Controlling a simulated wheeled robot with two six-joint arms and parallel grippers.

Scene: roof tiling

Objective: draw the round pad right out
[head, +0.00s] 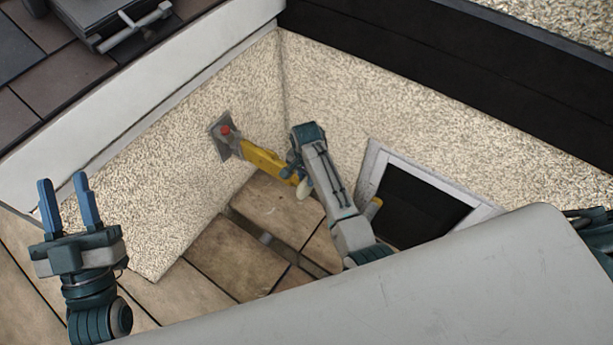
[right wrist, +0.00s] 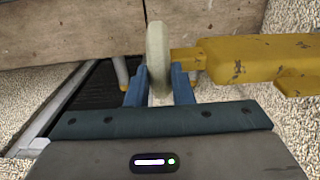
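The round pad (right wrist: 158,55) is a pale disc seen edge-on between my right gripper's blue fingers in the right wrist view. The fingers (right wrist: 159,80) appear to touch both of its faces. The pad also shows in the head view (head: 304,188), partly hidden by my right gripper (head: 297,176). It sits at the free end of a worn yellow bar (head: 262,158), whose narrow end meets or nearly meets the pad. The bar comes from a grey wall plate with a red knob (head: 226,130). My left gripper (head: 64,185) is open and empty, far to the left.
Pebbled walls (head: 365,95) meet in a corner behind the bar. A dark opening with a pale frame (head: 376,160) is at the right. Wooden boards (head: 230,255) lie below. A grey clamp-like tool (head: 125,28) rests on the roof tiles at the upper left.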

